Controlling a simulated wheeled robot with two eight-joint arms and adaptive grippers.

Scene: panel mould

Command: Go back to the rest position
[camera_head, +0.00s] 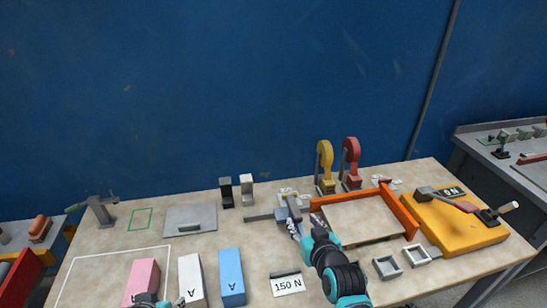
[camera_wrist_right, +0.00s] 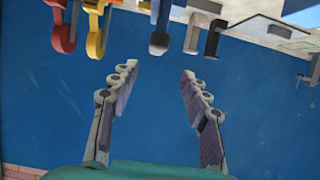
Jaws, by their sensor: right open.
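My right gripper (camera_head: 304,224) is over the middle of the table, left of the orange-edged frame (camera_head: 405,212). Its arm comes up from the bottom of the head view. In the right wrist view the right gripper (camera_wrist_right: 158,72) has its two fingers spread wide, with nothing between them but blue wall behind. A small part of my left gripper (camera_head: 152,302) shows at the bottom edge of the head view, by the pink block (camera_head: 143,278).
White (camera_head: 191,280) and blue (camera_head: 231,275) blocks stand at the front. A yellow (camera_head: 325,165) and a red (camera_head: 351,163) clamp stand at the back. A yellow base (camera_head: 455,232) with a lever is at the right. A grey plate (camera_head: 190,219) lies left of centre.

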